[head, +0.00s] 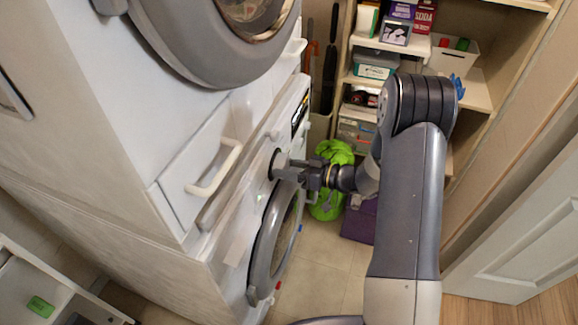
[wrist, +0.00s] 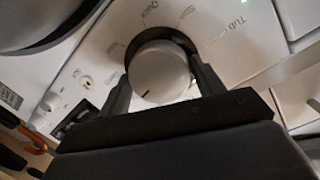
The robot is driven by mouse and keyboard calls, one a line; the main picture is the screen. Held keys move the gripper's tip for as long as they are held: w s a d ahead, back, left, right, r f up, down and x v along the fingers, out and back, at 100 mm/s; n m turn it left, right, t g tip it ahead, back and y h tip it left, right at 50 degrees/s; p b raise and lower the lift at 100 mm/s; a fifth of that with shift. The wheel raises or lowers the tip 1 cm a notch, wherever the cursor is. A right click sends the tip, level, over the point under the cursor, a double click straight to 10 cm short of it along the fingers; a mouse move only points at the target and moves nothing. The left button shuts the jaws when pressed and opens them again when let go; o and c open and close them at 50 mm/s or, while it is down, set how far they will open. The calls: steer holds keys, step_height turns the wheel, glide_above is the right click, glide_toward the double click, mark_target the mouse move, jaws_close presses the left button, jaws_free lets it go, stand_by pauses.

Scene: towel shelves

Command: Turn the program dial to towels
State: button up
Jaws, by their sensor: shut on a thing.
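The program dial (wrist: 160,72) is a round grey knob with a dark pointer line, on the washer's white control panel (wrist: 240,45). In the wrist view its line points to the lower left of the picture. Printed labels ring it; "Tub clean" and "Quick" can be partly made out, and I cannot read a towels label. My gripper (wrist: 165,85) has one finger on each side of the dial and is shut on it.
A second machine with a round door (head: 215,40) is stacked above. A white drawer handle (head: 215,170) sticks out left of my gripper. Shelves (head: 480,90) with boxes stand behind, with a green bag (head: 335,152) on the floor. Bare floor (head: 318,285) lies before the washer.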

steer(key=o, duration=1)
steer(key=b+v, duration=0.1)
steer(key=v, duration=0.9)
steer(key=shift+s+d, duration=0.15)
steer(key=shift+d, duration=0.25)
steer(key=p+x, duration=0.1)
steer(key=x, duration=0.9)
steer(key=shift+a, duration=0.2)
steer(key=shift+w+a+f, duration=0.1)
steer(key=shift+w+a, duration=0.1)
steer(key=shift+a, duration=0.05)
steer(key=shift+d, duration=0.15)
